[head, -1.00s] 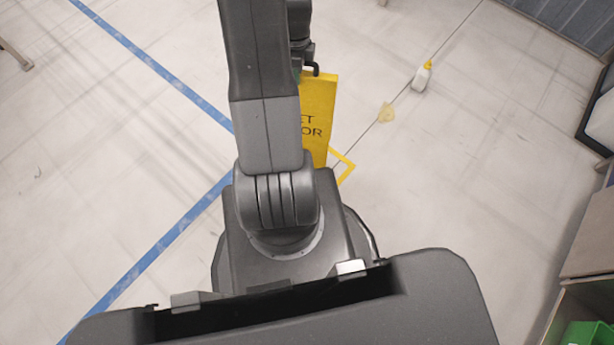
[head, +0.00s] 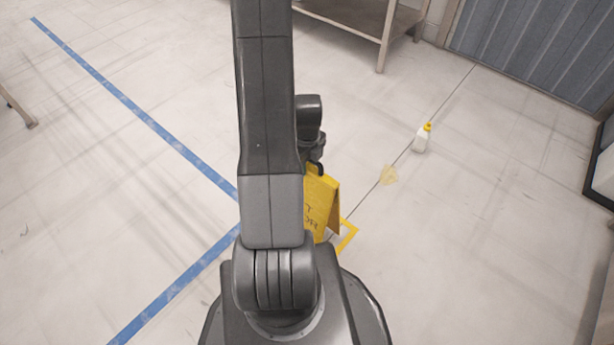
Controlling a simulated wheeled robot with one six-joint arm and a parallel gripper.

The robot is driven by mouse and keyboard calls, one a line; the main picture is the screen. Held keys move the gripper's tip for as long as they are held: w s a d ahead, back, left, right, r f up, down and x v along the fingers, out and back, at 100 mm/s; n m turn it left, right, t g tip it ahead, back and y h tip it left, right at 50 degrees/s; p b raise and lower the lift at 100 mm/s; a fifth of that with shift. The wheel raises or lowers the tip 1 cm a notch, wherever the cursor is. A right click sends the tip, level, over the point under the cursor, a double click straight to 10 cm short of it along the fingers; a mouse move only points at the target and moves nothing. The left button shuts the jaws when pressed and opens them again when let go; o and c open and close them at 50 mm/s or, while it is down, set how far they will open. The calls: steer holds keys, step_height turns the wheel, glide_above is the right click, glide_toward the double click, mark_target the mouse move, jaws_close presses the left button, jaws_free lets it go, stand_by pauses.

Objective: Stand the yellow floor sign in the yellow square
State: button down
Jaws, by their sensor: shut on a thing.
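The yellow floor sign (head: 319,205) is upright in an A-shape, with dark lettering on its face, just right of my arm. My gripper (head: 317,167) is at the top of the sign and shut on it; the fingertips are mostly hidden. The yellow square (head: 348,238) is marked on the floor, and its right corner shows beside the sign's lower right. The rest of the square is hidden behind the sign and my arm. I cannot tell whether the sign's feet touch the floor.
Blue tape (head: 140,113) runs at left. A table (head: 375,22) stands at the back. The floor at right is clear.

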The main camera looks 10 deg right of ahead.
steer(key=shift+f+b, duration=0.45)
steer(key=shift+f, duration=1.35)
steer(key=shift+f, duration=0.15)
steer(key=c, duration=1.1)
jaws_free()
step_height(320, 180, up, 12)
steer(key=p, duration=0.3)
steer(key=shift+r+p, duration=0.25)
steer(key=shift+p, duration=0.05)
